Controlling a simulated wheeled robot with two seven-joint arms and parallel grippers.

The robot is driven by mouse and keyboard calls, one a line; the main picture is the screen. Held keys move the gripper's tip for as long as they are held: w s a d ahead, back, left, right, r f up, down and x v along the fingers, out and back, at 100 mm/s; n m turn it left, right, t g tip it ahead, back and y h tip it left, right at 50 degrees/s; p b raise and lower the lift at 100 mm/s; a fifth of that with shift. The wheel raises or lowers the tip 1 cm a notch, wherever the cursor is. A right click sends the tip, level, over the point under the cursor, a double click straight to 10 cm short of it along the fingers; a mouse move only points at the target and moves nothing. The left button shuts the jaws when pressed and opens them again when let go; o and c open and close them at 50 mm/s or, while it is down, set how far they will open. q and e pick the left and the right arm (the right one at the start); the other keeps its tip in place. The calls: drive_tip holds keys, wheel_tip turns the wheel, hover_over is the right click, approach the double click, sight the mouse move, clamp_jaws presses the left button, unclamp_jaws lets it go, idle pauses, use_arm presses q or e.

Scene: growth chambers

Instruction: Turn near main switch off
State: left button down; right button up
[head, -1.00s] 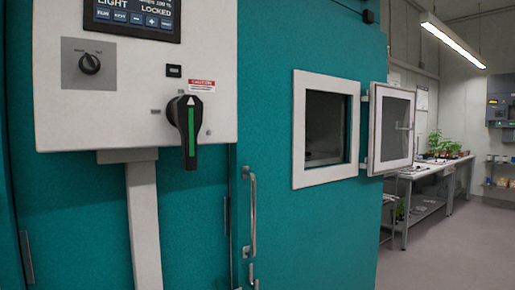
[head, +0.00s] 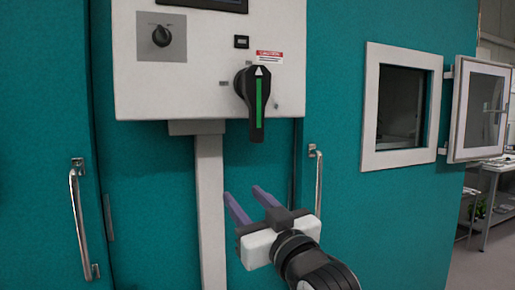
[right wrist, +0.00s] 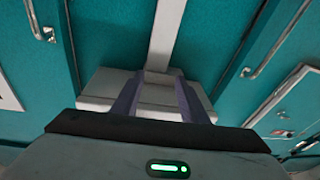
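The main switch (head: 255,103) is a large black rotary handle with a green stripe and a white arrow at its top. Its long grip hangs straight down on the right part of the white control box (head: 200,98). My right gripper (head: 242,192) is below the switch, apart from it, with its two purple fingers spread and nothing between them. In the right wrist view the fingers (right wrist: 156,95) stand apart in front of the box's pale underside (right wrist: 145,85); the switch cannot be made out there. My left gripper is not in view.
A small black knob (head: 162,36) is on the box's left. A grey post (head: 210,210) runs down beneath the box. Metal door handles stand at left (head: 84,220) and right (head: 318,180). A white-framed window (head: 402,105) has its hinged pane (head: 480,108) swung open.

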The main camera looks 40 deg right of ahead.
drive_tip(key=m+t+h, duration=0.2)
approach(259, 123)
drive_tip(key=w, duration=0.1)
drive_tip(key=shift+h, duration=0.3)
drive_tip(key=p+x, duration=0.1)
drive_tip(key=x, duration=0.9)
drive_tip(key=shift+w+r+p, duration=0.15)
drive_tip(key=shift+r+p, duration=0.05)
drive_tip(key=shift+p, duration=0.15)
drive_tip(key=shift+c, duration=0.2)
clamp_jaws()
